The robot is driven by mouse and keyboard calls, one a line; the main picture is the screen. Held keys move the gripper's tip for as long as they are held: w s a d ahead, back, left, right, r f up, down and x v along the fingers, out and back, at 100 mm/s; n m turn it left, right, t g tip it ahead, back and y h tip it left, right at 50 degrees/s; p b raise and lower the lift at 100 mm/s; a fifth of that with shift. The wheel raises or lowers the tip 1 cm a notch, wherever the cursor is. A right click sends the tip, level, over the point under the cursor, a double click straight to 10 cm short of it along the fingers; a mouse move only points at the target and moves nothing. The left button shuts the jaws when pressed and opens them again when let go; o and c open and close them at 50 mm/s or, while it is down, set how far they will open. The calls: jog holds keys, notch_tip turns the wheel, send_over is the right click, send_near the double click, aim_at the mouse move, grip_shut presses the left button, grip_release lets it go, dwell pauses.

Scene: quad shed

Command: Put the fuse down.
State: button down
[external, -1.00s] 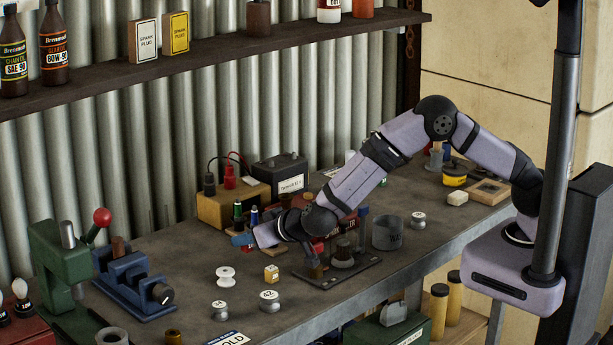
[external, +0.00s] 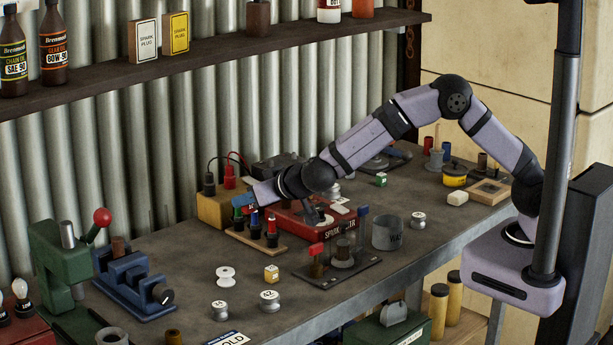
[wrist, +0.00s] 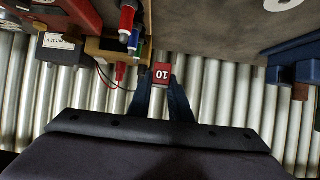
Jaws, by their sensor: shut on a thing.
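The fuse (wrist: 161,74) is a small red block with a white label reading 10. My gripper (wrist: 161,80) is shut on it in the wrist view, with a dark finger at each side. In the external view my gripper (external: 243,202) hangs in the air by the row of coloured handles, in front of the corrugated wall. I cannot make out the fuse there. Behind the fuse in the wrist view is only the ribbed metal wall.
A wooden rack (external: 257,246) with several coloured handles stands just below my gripper. A red box (external: 303,228) and a tan power unit (external: 214,208) are close by. A blue vice (external: 135,285) stands left.

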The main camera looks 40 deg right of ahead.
jog(key=w+d+r+p, duration=0.1)
jog(key=w+d+r, duration=0.25)
jog(key=d, duration=0.25)
jog(key=w+d+r, duration=0.2)
jog(key=w+d, duration=0.2)
jog(key=d, duration=0.2)
jog(key=shift+d+n+y+p, duration=0.9)
jog(key=shift+d+n+y, duration=0.25)
jog(key=shift+d, duration=5.95)
jog(key=s+d+f+n+y+p, duration=0.25)
jog(key=s+d+f, duration=0.35)
jog(key=s+d, duration=0.45)
jog(key=shift+g, duration=0.4)
jog(key=shift+s+a+f, duration=0.2)
jog(key=shift+f, duration=1.55)
jog(key=shift+s+a+f, duration=0.15)
jog(key=shift+s+f, duration=0.05)
jog(key=shift+f, duration=1.5)
jog(key=shift+s+a+f, duration=0.2)
jog(key=shift+f, duration=1.55)
jog(key=shift+f, duration=0.15)
